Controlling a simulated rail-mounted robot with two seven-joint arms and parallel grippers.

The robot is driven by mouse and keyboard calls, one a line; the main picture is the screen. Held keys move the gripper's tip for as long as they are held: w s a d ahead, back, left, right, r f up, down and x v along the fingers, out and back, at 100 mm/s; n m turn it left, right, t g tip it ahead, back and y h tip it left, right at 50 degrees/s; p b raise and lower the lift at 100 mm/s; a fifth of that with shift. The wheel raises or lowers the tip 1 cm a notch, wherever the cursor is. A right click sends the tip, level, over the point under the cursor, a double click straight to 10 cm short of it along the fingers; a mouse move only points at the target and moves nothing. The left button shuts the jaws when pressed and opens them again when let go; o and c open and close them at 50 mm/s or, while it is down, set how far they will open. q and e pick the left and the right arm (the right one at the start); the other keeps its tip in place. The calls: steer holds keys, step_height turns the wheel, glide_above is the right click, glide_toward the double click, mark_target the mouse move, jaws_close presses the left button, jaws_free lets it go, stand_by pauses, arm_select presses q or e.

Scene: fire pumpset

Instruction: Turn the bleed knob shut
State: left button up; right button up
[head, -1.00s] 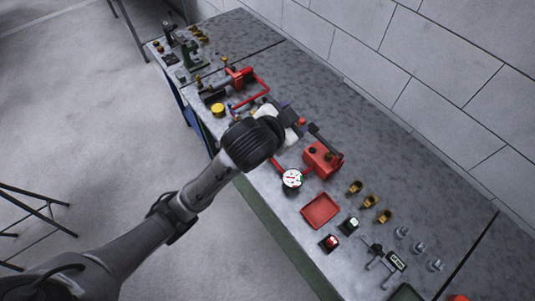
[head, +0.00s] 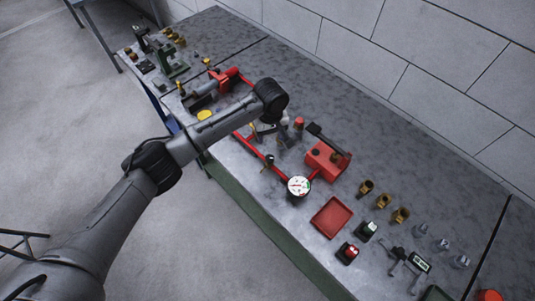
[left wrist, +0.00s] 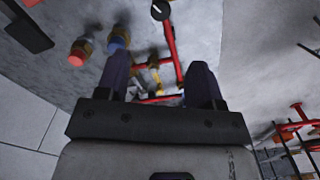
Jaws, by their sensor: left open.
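My left gripper (head: 264,133) hangs below its wrist over the red pipework in the head view, small and partly hidden. In the left wrist view its two dark fingers (left wrist: 160,84) are apart with nothing held. Beyond and between them is a red pipe (left wrist: 169,45) with yellow brass fittings (left wrist: 153,65). A small dark-topped fitting (head: 269,160) stands on the red pipe in the head view, near the white round gauge (head: 299,186). I cannot tell which fitting is the bleed knob. My right gripper is not in view.
A red box pump with a black lever (head: 326,158) stands right of the pipework. A red tray (head: 331,217) and brass fittings (head: 383,201) lie nearer the right end. In the wrist view, blue-topped (left wrist: 118,38) and red-topped (left wrist: 78,54) bottles stand beside the left finger.

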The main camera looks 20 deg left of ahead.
mark_target(270, 158)
arm_select(q)
step_height(270, 158, down, 14)
steer(key=shift+r+n+b, duration=0.1)
steer(key=shift+n+b, duration=0.5)
steer(key=shift+n, duration=0.6)
steer(key=shift+c, duration=0.2)
